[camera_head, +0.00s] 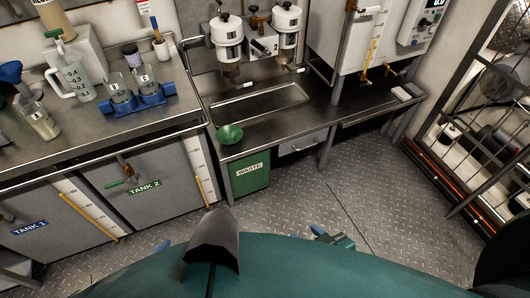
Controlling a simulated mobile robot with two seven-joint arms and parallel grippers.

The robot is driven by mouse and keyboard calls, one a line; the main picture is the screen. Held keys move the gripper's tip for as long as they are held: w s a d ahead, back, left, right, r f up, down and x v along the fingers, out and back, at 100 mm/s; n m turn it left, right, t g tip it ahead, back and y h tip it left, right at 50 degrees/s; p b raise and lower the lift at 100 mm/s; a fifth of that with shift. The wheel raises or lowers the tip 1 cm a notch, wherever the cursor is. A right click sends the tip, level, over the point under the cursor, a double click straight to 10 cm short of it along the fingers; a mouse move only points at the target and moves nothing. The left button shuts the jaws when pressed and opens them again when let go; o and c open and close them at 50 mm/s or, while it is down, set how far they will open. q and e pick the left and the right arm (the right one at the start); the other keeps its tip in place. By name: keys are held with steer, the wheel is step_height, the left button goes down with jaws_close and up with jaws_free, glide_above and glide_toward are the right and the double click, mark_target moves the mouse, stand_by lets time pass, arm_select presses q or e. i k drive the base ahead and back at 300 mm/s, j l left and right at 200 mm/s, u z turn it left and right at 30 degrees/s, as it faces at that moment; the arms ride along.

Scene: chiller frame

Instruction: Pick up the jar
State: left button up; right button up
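A glass jar (42,124) with pale contents stands on the left steel counter, near its left end. Two more glass vessels (120,97) with black labels sit in a blue holder (152,98) to its right, and I cannot tell which one counts as the jar. A small part of what looks like my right gripper (334,237) shows low in the middle, above the floor and far from the counter. My body hides most of it, and its fingers cannot be made out.
A measuring jug (75,80) and a blue funnel (11,73) stand near the jar. A green funnel (230,133) sits at the middle bench's left edge, above a green waste bin (249,178). A metal rack (475,130) stands at the right. The checkered floor (400,215) is clear.

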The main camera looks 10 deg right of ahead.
mark_target(34, 114)
steer(key=u, duration=1.3)
steer(key=i+l+u, duration=0.25)
steer(key=u, duration=0.25)
steer(key=i+l+u, duration=0.15)
steer(key=l+u, duration=0.3)
steer(key=i+l+u, duration=0.15)
steer(key=l+u, duration=0.15)
steer(key=u, duration=0.2)
steer(key=i+l, duration=0.4)
